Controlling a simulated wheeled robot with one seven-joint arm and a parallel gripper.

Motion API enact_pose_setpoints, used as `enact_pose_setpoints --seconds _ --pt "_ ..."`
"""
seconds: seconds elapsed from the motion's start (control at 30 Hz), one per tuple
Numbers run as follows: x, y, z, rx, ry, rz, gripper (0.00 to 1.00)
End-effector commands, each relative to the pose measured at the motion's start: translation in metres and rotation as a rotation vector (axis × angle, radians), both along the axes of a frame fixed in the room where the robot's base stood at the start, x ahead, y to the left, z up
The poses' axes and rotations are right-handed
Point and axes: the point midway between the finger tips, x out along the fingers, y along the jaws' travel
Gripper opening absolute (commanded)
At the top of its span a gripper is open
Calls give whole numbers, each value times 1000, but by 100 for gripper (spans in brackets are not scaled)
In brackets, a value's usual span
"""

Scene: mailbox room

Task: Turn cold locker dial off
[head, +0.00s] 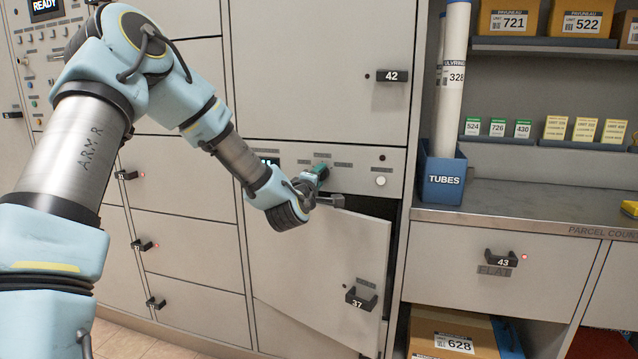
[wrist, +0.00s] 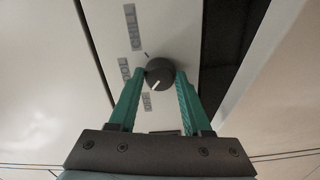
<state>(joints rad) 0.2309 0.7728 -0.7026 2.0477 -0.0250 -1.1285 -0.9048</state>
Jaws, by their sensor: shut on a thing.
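The dark round dial (wrist: 160,72) sits on the light control strip (wrist: 185,20) in the wrist view. In the head view my gripper (head: 320,172) is at the strip (head: 345,165) above the cold locker door 37 (head: 330,255); the dial is hidden there by the fingers.
Door 37 stands ajar just below my gripper, with a dark gap at its right edge. Locker 42 (head: 320,70) above is shut. A blue tubes bin (head: 443,180) stands on the parcel counter (head: 500,205) to the right. Drawers with handles lie at left.

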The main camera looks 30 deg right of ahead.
Motion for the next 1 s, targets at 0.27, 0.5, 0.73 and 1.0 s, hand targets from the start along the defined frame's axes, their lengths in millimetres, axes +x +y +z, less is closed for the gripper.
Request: enact_pose_setpoints --seconds 0.27,0.5,0.73,1.0 --pt "1 0 -1 -104 98 2 0" --pt "1 1 0 -142 133 2 0" --pt "1 1 0 -149 140 2 0" --pt "1 1 0 -148 139 2 54"
